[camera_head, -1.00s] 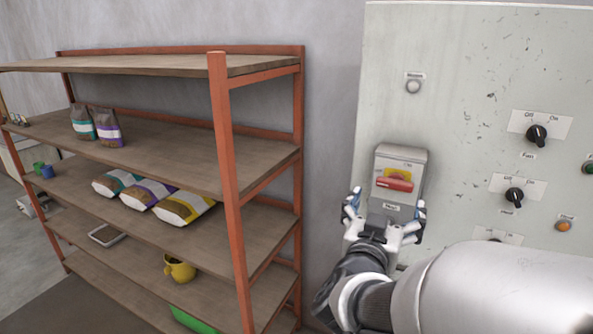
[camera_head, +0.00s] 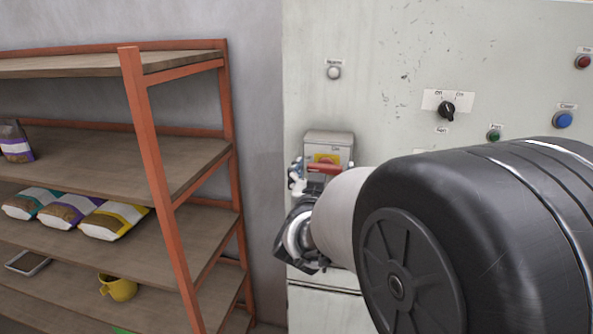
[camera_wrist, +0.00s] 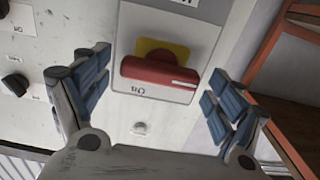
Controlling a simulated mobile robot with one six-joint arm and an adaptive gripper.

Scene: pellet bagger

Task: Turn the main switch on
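The main switch is a grey box (camera_head: 330,138) on the pale panel, with a yellow plate and a red handle (camera_head: 324,168). In the wrist view the red handle (camera_wrist: 152,72) lies roughly level across the yellow plate (camera_wrist: 160,46), with a white line at its right end. In the head view my arm hides the lower box and one finger.
The panel (camera_head: 385,55) also has a white button (camera_head: 334,73), a black knob (camera_head: 447,110), a green button (camera_head: 494,136), a blue button (camera_head: 562,120) and a red button (camera_head: 583,62). A red-framed shelf (camera_head: 150,140) with several bags and a yellow mug (camera_head: 118,288) stands to the left.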

